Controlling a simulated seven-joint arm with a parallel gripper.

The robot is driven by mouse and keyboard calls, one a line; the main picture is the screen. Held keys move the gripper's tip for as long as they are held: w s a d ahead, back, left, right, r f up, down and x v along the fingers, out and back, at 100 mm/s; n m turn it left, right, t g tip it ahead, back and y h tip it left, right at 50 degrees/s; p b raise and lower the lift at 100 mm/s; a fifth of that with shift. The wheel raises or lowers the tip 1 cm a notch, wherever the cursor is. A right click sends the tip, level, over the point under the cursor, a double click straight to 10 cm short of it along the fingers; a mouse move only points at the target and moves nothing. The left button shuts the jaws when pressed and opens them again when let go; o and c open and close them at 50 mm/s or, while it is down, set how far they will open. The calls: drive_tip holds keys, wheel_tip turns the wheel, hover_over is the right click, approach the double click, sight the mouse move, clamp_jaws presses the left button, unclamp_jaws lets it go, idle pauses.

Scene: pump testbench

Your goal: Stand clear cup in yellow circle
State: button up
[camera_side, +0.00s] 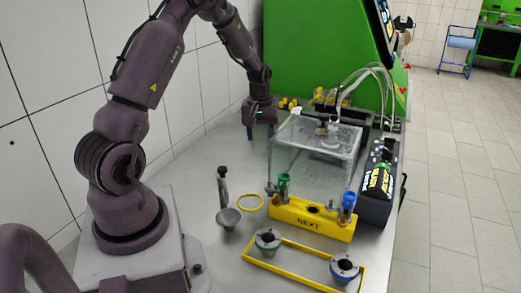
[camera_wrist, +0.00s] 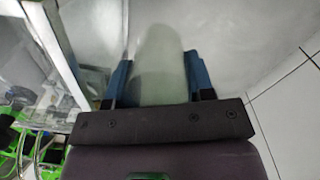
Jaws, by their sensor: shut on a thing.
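My gripper (camera_side: 259,130) is at the back of the table, left of the clear tank, with its fingers pointing down. In the wrist view, its two blue fingers (camera_wrist: 161,80) are shut on the clear cup (camera_wrist: 160,55), which looks pale and translucent between them. The cup cannot be made out in the side view. The yellow circle (camera_side: 250,210) is a thin ring on the grey table, in front of my gripper and left of the yellow NEXT block. Nothing stands in it.
A yellow frame (camera_side: 290,277) with two round holders lies in front. Bare table lies between my gripper and the circle.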

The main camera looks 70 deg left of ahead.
wheel_tip(320, 180, up, 12)
drive_tip(key=s+d, duration=0.6)
drive_tip(key=d, duration=0.3)
drive_tip(key=shift+a+f, duration=0.1)
drive_tip(key=shift+f, duration=10.75)
drive_tip(key=shift+f, duration=0.65)
drive_tip(key=o, duration=1)
